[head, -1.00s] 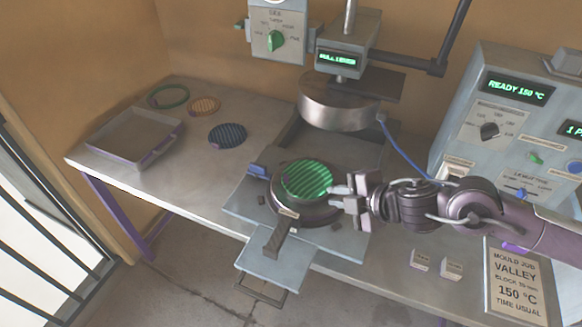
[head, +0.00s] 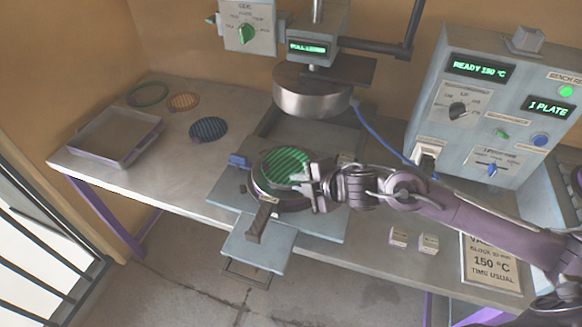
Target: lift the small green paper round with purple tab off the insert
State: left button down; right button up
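The green round (head: 284,166), striped with dark ridges, lies in the round metal holder of the press, below the raised press head. I cannot make out a purple tab on it; its right edge is hidden by my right gripper. My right gripper (head: 304,183) comes in from the right, with its fingertips at or just over the round's right edge. I cannot tell whether the fingers touch the round or are closed on its edge. The insert under the round is mostly covered. My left gripper is not in view.
The metal press head (head: 313,92) hangs just behind and above the round. A lever (head: 262,222) sticks out in front. A tray (head: 112,136), a green ring (head: 148,94), an orange disc (head: 184,102) and a dark ribbed disc (head: 208,129) lie at left. A control box (head: 480,110) stands at right.

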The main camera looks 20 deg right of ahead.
jog(key=shift+a+f, duration=0.1)
jog(key=shift+f, duration=0.15)
grip_shut()
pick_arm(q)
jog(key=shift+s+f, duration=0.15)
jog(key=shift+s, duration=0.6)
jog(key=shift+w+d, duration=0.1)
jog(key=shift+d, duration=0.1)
pick_arm(e)
jog(key=shift+r, duration=0.1)
